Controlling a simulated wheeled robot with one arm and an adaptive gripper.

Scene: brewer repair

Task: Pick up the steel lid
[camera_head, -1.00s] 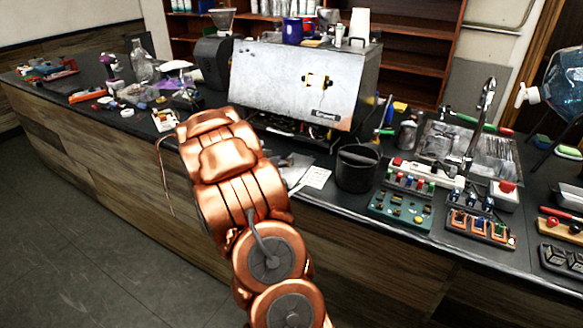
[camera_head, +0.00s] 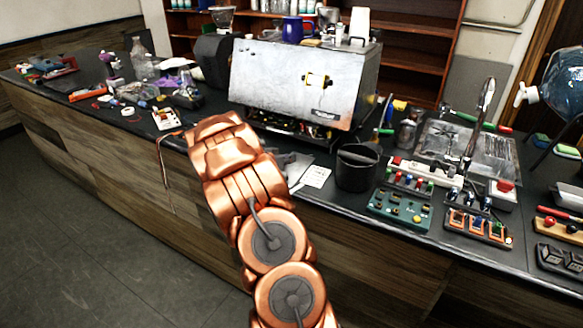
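A boxy steel brewer (camera_head: 360,85) stands on the dark counter. Its large scuffed steel front panel, the likeliest steel lid (camera_head: 275,78), tilts over an open lower part where dark inner parts and wires show. A yellow and black piece sits on the panel. I see no other clear lid. My copper arm rises from the bottom of the view and ends in front of the counter edge, left of and below the panel. My gripper is not visible; the arm hides whatever lies behind it.
A black bin (camera_head: 357,170) and a white paper (camera_head: 317,177) are right of my arm. Switch boards, a sink (camera_head: 470,150) and a tap (camera_head: 480,115) fill the right side. Small parts and bottles crowd the left counter. A blue mug (camera_head: 292,30) stands on the brewer.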

